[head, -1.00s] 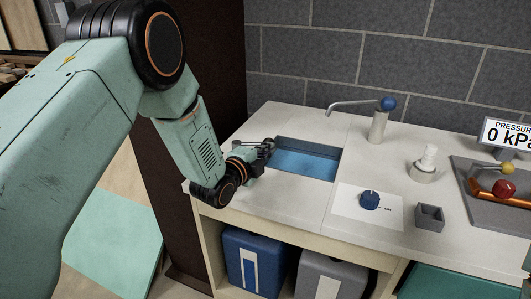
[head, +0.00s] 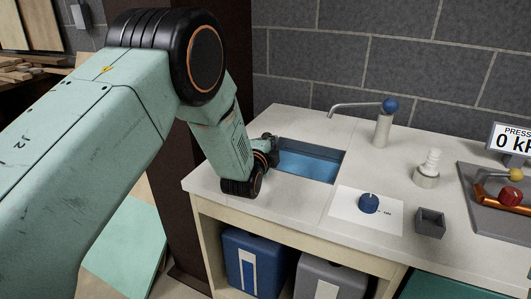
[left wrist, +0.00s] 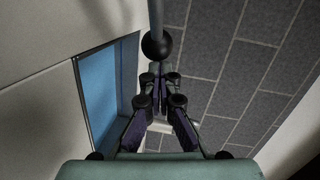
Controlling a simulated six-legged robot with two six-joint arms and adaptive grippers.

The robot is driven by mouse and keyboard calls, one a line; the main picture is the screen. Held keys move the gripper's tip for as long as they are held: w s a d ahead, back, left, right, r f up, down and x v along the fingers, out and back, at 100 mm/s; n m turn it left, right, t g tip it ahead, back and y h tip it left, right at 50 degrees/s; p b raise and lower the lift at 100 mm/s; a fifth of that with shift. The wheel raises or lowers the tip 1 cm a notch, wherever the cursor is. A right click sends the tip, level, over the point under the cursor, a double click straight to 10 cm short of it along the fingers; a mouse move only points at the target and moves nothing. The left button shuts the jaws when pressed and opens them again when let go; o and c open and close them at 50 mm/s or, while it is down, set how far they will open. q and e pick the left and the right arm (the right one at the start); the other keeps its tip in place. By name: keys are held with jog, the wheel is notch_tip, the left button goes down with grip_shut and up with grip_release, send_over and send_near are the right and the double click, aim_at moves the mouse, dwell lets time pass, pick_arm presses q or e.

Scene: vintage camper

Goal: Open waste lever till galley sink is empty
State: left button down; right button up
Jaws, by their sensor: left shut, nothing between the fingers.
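The galley sink (head: 311,162) is a rectangular basin in the white counter with blue water in it; the blue also shows in the left wrist view (left wrist: 99,95). My left gripper (head: 272,147) is at the sink's left end, shut and empty. In the left wrist view its fingers (left wrist: 158,82) come together just short of a black ball knob (left wrist: 157,45) on a grey rod, which looks like the waste lever. I cannot tell whether they touch the knob. In the head view the lever is not distinguishable behind my gripper. My right gripper is out of view.
A faucet (head: 383,125) with a blue knob stands behind the sink. A white fitting (head: 428,167) and small grey box (head: 430,221) are further right. A blue tank (head: 250,262) and grey tank (head: 330,277) sit below.

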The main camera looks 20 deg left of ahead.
aim_at(264, 134)
pick_arm(q)
jog(key=w+y, duration=0.1)
jog(key=w+a+n+y, duration=0.1)
jog(key=w, duration=0.1)
jog(key=shift+a+b, duration=0.2)
jog(key=shift+b, duration=0.2)
jog(key=shift+w+a+f, duration=0.15)
jog(key=shift+w+a, duration=0.35)
jog(key=shift+a, duration=0.05)
jog(key=shift+w+a, duration=0.45)
jog(key=shift+w, duration=0.15)
jog(key=shift+w+a, duration=0.1)
jog(key=shift+a, duration=0.2)
dwell(0.4)
jog(key=shift+d, duration=0.2)
dwell(0.7)
